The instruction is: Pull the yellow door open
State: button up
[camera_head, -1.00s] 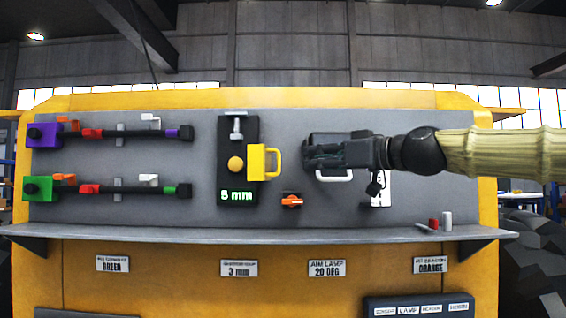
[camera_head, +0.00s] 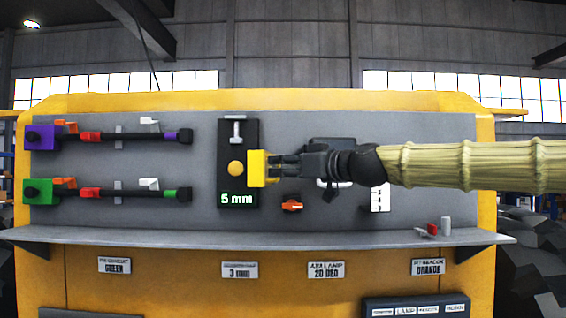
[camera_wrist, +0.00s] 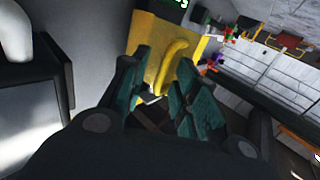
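The small yellow door (camera_head: 255,168) is on the dark panel labelled "5 mm" in the head view, right of a round yellow knob (camera_head: 235,168). It looks closed. My gripper (camera_head: 278,167) is right at its right side and hides its handle there. In the wrist view the yellow door (camera_wrist: 146,38) shows ahead, with its curved yellow handle (camera_wrist: 176,62) between the teal fingers of my gripper (camera_wrist: 165,82). The fingers are apart, one on either side of the handle. I cannot tell whether either touches it.
A white handle (camera_head: 325,184) on a dark panel lies partly behind my arm. An orange knob (camera_head: 292,206) is below my gripper. A grey shelf (camera_head: 250,236) runs along the board's bottom. Purple (camera_head: 40,137) and green (camera_head: 38,192) blocks with dark rods are at left.

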jog(key=shift+a, duration=0.1)
grip_shut()
jog(key=w+d+b, duration=0.2)
jog(key=d+b, duration=0.1)
jog(key=shift+r, duration=0.2)
dwell(0.4)
